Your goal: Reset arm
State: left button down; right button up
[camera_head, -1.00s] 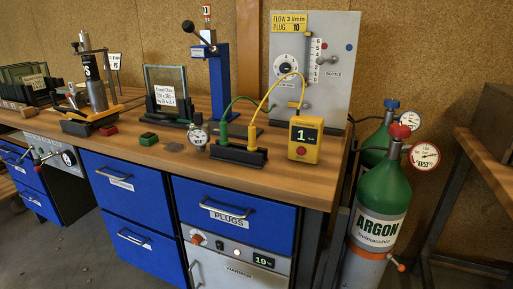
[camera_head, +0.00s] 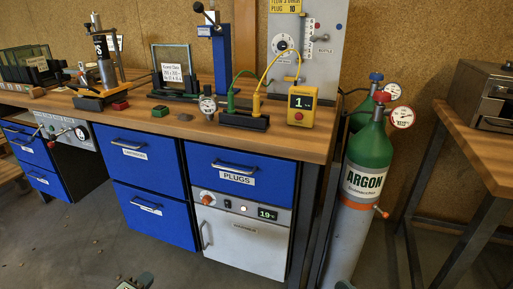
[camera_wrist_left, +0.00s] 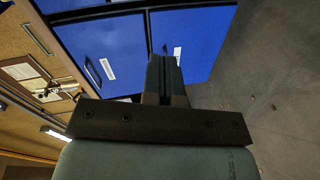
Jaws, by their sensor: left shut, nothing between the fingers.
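My left gripper (camera_wrist_left: 165,60) shows in the left wrist view with its two fingers together and nothing between them. Beyond it are the blue drawer fronts (camera_wrist_left: 120,45) of the workbench and the grey floor. In the head view only a small green-grey piece of my left arm shows at the bottom edge, in front of the bench and low over the floor. My right gripper cannot be made out.
The workbench (camera_head: 310,144) carries a yellow meter (camera_head: 300,106), a glass pane (camera_head: 172,68) in a holder and a blue stand (camera_head: 213,62). A green argon cylinder (camera_head: 368,150) stands at its right end. A side table (camera_head: 478,150) holds a metal appliance (camera_head: 483,95). The floor in front is clear.

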pick_arm(q)
jog(key=s+d+r+m+g+h, duration=0.1)
jog(key=s+d+r+m+h, duration=0.2)
jog(key=s+d+r+m, duration=0.65)
jog(key=s+d+r+m+h, duration=0.3)
jog(key=s+d+r+m, duration=0.4)
jog(key=s+r+m, duration=0.5)
jog(key=d+r+n+t+y, duration=0.2)
jog(key=d+r+n+t, duration=0.15)
jog(key=r+n, duration=0.25)
jog(key=s+a+r+g+y+p, duration=0.3)
jog(key=a+r+g+y+p, duration=0.3)
jog(key=p, duration=3.2)
jog(key=shift+a+r+n, duration=0.35)
jog(key=shift+a+r, duration=0.1)
jog(key=shift+a, duration=0.25)
pick_arm(e)
jog(key=s+d+r+g+h, duration=0.4)
jog(key=d+r+g+h, duration=0.2)
jog(key=d+r, duration=0.1)
jog(key=shift+d, duration=0.5)
